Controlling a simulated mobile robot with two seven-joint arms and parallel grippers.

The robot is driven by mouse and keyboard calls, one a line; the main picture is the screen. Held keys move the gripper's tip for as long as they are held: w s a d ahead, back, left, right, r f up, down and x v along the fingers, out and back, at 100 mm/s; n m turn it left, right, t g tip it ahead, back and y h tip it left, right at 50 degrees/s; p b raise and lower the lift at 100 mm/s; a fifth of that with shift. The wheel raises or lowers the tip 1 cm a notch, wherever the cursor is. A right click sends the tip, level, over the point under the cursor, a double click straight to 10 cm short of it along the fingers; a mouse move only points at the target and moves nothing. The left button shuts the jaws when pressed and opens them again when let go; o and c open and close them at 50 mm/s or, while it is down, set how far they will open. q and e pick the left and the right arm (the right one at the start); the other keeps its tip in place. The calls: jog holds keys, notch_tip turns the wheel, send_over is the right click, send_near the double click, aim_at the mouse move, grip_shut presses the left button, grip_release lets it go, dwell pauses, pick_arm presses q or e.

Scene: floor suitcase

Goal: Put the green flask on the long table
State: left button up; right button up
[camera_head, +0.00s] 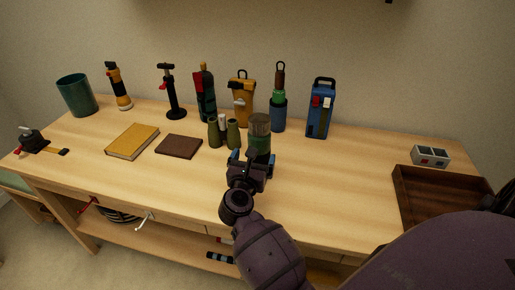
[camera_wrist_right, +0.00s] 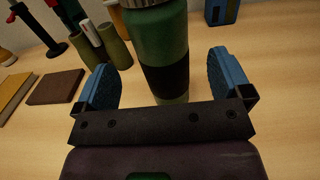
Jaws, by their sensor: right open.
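The green flask (camera_head: 259,133) stands upright on the long table (camera_head: 330,185), near its middle. It has a grey-brown lid and a black band round its lower body. In the right wrist view the flask (camera_wrist_right: 160,45) rises between the two blue finger pads of my right gripper (camera_wrist_right: 168,82). The pads are apart, with gaps on both sides of the flask, so the gripper is open around or just in front of it. In the head view my right gripper (camera_head: 250,160) reaches over the table at the flask's base. My left gripper is not seen.
Green binoculars (camera_head: 224,133) stand close left of the flask. Several tools and a blue case (camera_head: 321,108) line the back. A brown notebook (camera_head: 179,146) and yellow book (camera_head: 132,141) lie left. A wooden tray (camera_head: 440,205) is at right; the table between is clear.

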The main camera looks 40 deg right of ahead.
jog(key=v, duration=0.5)
jog(key=shift+s+a, duration=0.1)
dwell(0.4)
